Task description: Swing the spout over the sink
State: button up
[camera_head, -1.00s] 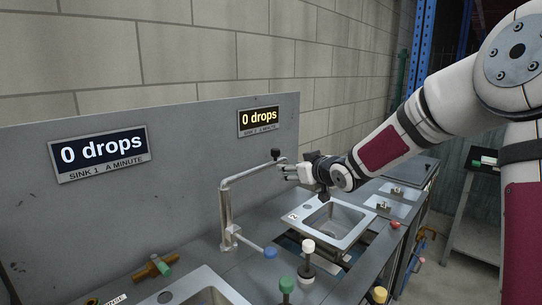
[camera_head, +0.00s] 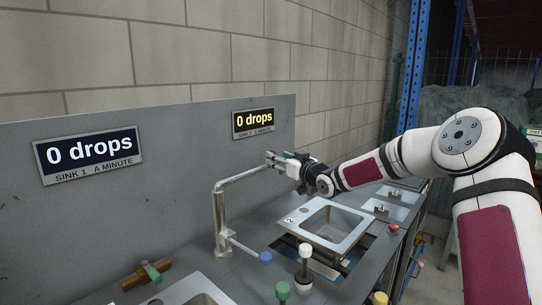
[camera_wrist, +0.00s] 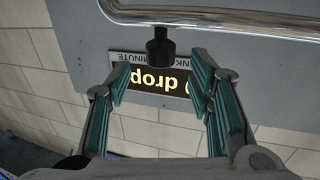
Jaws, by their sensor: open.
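The spout (camera_head: 240,178) is a bent silver pipe on an upright post, running right along the back panel, with its far end by my gripper. The sink (camera_head: 350,217) is a square steel basin with a label 2, in front of and right of the post. My gripper (camera_head: 272,160) is open at the spout's far end, which it partly hides. In the wrist view the spout (camera_wrist: 225,18) crosses the top, and a black knob (camera_wrist: 160,48) at the spout shows near the gap between the green-padded fingertips (camera_wrist: 160,70). Whether the fingers touch it I cannot tell.
The grey back panel (camera_head: 180,190) with two "0 drops" displays stands close behind. A blue-tipped lever (camera_head: 264,257) juts from the post's base. White (camera_head: 305,250) and green (camera_head: 283,290) knobs stand in front. A red button (camera_head: 393,228) lies right of the sink.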

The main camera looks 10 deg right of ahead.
jog(key=x, duration=0.5)
jog(key=shift+w+a, duration=0.15)
jog(key=shift+w, duration=0.15)
grip_shut()
